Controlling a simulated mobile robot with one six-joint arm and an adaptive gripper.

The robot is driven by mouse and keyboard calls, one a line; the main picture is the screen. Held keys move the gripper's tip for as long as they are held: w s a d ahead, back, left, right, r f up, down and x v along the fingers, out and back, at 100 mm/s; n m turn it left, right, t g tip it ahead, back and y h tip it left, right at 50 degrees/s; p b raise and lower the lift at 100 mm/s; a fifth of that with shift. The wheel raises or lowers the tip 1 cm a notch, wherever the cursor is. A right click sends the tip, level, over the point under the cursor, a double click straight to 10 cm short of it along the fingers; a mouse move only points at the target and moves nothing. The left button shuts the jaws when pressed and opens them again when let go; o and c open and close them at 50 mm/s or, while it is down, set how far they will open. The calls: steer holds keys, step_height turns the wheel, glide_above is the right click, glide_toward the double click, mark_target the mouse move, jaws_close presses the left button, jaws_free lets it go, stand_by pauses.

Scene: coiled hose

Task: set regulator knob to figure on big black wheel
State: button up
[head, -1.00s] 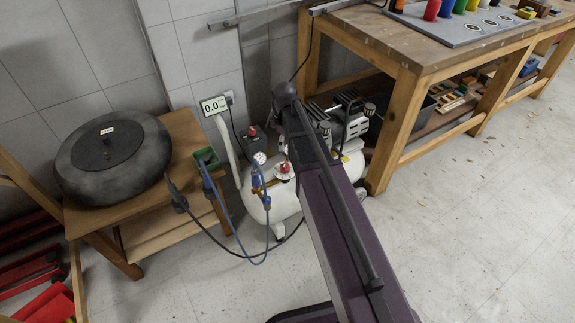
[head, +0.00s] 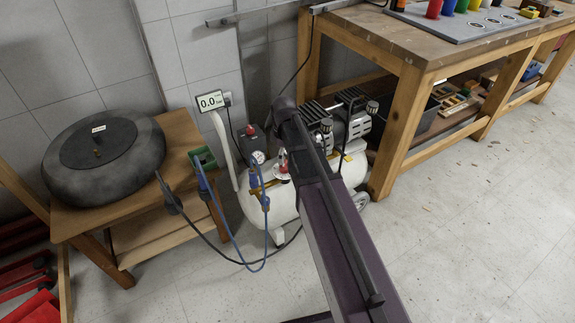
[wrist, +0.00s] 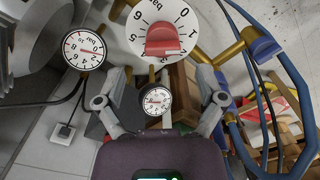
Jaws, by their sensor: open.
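The big black wheel (head: 105,160) lies flat on a low wooden table at the left in the head view. Its small pale label (head: 98,129) is too small to read. The red regulator knob (wrist: 162,40) sits on a white numbered dial (wrist: 137,42) at the top of the wrist view. It also shows on the white compressor (head: 283,158) in the head view, beside my arm. My gripper (wrist: 160,92) is open and empty, its fingers spread below the dial with a small gauge between them in the picture. My arm hides the gripper in the head view.
A white gauge (wrist: 84,48) stands left of the dial. A brass pipe with a blue handle (wrist: 262,43) and blue hose (wrist: 236,125) lie to the right.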

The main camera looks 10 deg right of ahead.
mark_target(284, 167)
steer(key=shift+f+b, duration=1.4)
steer(key=shift+f, duration=0.25)
